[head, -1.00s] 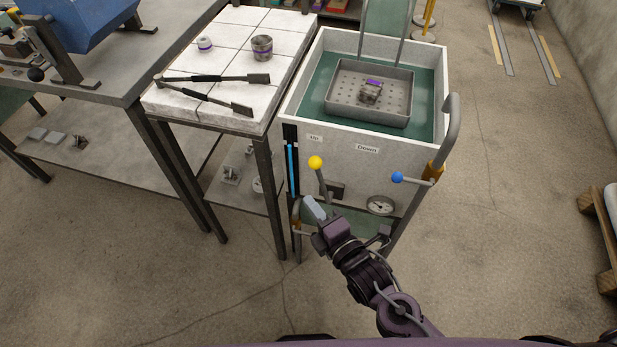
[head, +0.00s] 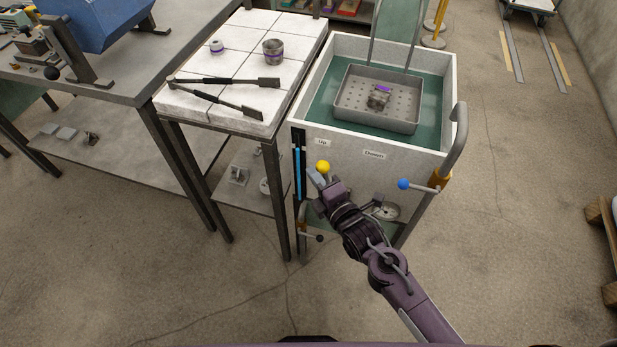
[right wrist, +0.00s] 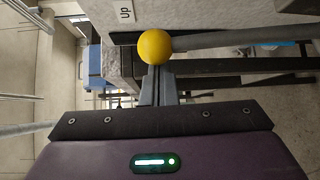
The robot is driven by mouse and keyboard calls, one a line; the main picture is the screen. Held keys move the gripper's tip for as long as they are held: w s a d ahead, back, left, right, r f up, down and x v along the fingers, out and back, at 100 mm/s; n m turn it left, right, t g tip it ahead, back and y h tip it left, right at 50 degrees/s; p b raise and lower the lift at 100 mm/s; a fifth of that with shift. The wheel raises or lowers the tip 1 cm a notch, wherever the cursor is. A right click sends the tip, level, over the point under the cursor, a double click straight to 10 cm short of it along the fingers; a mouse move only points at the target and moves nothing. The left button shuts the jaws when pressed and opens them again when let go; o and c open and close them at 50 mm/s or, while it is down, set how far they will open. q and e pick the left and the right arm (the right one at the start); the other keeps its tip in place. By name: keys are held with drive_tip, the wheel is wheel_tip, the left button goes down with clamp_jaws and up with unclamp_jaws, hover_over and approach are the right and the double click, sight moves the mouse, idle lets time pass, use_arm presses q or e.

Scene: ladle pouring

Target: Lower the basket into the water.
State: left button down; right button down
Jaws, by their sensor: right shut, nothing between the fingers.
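The grey perforated basket (head: 378,106) hangs in the white-walled tank (head: 453,84) over green water (head: 432,125), with a small metal part with a purple top (head: 379,95) in it. A yellow-knobbed lever (head: 323,166) stands on the tank front below the "Up" label; its knob also shows in the right wrist view (right wrist: 155,47). A blue-knobbed lever (head: 403,184) is at right near the "Down" label. My right gripper (head: 317,178) is shut and empty, its fingertips just below the yellow knob; contact cannot be told. My left gripper is out of view.
A white-topped table (head: 240,60) left of the tank holds long tongs (head: 225,82), a metal cup (head: 273,51) and a small ring (head: 217,47). A gauge (head: 387,211) sits low on the tank front.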

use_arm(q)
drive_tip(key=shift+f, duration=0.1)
use_arm(e)
drive_tip(key=shift+d, duration=0.15)
